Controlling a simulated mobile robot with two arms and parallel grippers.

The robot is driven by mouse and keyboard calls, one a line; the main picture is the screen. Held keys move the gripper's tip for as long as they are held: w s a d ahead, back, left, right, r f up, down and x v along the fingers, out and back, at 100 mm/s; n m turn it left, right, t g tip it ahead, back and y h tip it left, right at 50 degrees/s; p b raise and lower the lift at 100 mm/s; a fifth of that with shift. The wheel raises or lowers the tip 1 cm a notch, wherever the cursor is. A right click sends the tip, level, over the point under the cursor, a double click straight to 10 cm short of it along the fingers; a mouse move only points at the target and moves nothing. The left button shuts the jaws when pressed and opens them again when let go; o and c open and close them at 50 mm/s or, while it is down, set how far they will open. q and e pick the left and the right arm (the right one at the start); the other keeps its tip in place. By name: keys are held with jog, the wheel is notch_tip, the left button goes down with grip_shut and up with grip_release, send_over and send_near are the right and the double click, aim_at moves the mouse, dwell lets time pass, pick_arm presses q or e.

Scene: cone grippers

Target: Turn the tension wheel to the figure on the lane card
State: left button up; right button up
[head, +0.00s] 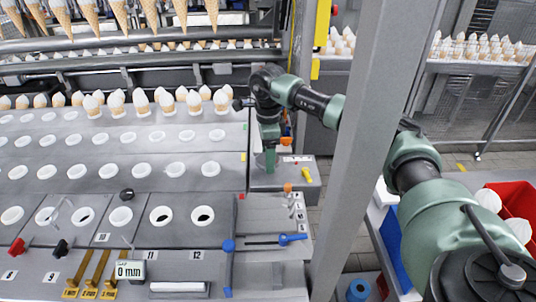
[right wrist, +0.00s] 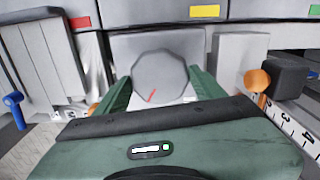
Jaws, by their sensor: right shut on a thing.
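My right gripper (head: 270,160) reaches down from the green arm onto the grey box at the right end of the machine. In the right wrist view the green fingers of my right gripper (right wrist: 160,92) are shut on both sides of a grey, many-sided wheel (right wrist: 160,70). A short red mark shows low on the wheel's face. In the head view the gripper hides the wheel. A small display (head: 130,270) reads 0 mm at the front. I cannot tell which label is the lane card. My left gripper is not in view.
A numbered scale (right wrist: 290,128) with an orange knob (right wrist: 257,81) stands right of the wheel. A blue-handled lever (head: 291,239) sits in a slot in front. A grey post (head: 350,130) stands close beside my right arm. Cones (head: 140,100) stand in rows at left.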

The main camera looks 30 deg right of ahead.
jog(key=m, duration=0.6)
jog(key=shift+d+r+m+p, duration=0.1)
jog(key=shift+m+p, duration=0.2)
jog(key=shift+p, duration=0.1)
jog(key=m+p, duration=0.1)
jog(key=m, duration=0.5)
jog(key=m+p, duration=0.1)
jog(key=m, duration=0.5)
jog(key=shift+m, duration=0.3)
jog(key=m+p, duration=0.1)
jog(key=m, duration=0.4)
jog(key=shift+m, duration=0.4)
jog(key=o, duration=1.4)
jog(key=shift+c, duration=0.2)
